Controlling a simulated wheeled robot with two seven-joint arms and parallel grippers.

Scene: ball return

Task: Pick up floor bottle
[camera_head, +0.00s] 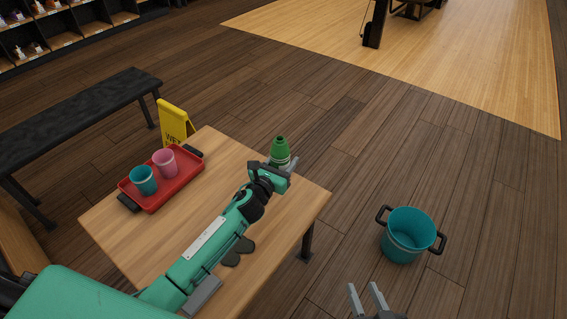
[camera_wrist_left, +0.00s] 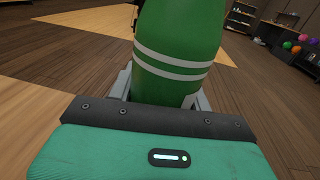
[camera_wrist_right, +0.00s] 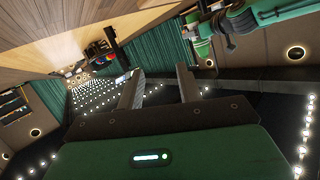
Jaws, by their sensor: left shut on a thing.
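A green bottle (camera_head: 280,149) stands roughly upright between the fingers of my left gripper (camera_head: 282,166), over the far right part of the wooden table. The gripper is shut on it. In the left wrist view the green bottle (camera_wrist_left: 180,45) with two white bands fills the middle, with grey fingers on both sides. I cannot tell from the head view how high it is above the tabletop. My right gripper (camera_head: 367,297) is at the bottom edge of the head view, open and empty; its spread fingers also show in the right wrist view (camera_wrist_right: 158,88).
The wooden table (camera_head: 125,215) bears a red tray (camera_head: 183,190) with a teal cup (camera_head: 143,180) and a pink cup (camera_head: 165,162). A yellow wet-floor sign (camera_head: 174,122) stands behind it. A teal bucket (camera_head: 410,234) stands on the floor at right. A black bench (camera_head: 75,115) is at left.

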